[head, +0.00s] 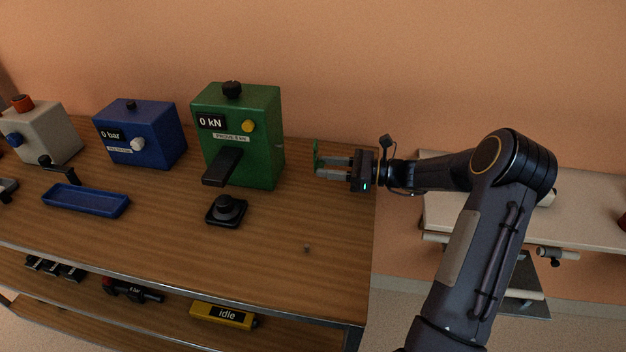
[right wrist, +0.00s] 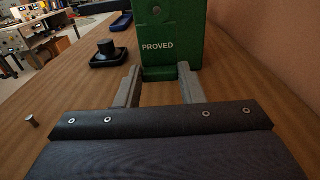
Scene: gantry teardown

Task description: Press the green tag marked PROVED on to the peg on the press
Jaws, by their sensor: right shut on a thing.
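The green press (head: 240,140) stands on the wooden bench, with a 0 kN display, a yellow button and a black arm at its front. My right gripper (head: 320,167) is to the right of the press, apart from it, and is shut on the thin green tag (head: 316,152), which stands upright at the fingertips. In the right wrist view the tag (right wrist: 160,58) shows white PROVED lettering between the fingers (right wrist: 160,78). A small grey round spot shows above the lettering; I cannot tell whether it is the peg or part of the tag. My left gripper is not in view.
A black pad with a knob (head: 226,210) sits before the press. A small grey stub (head: 306,248) stands near the bench front. A blue box (head: 140,134) and blue tray (head: 87,200) are left. The bench (head: 330,215) around the stub is mostly clear; an orange wall is behind.

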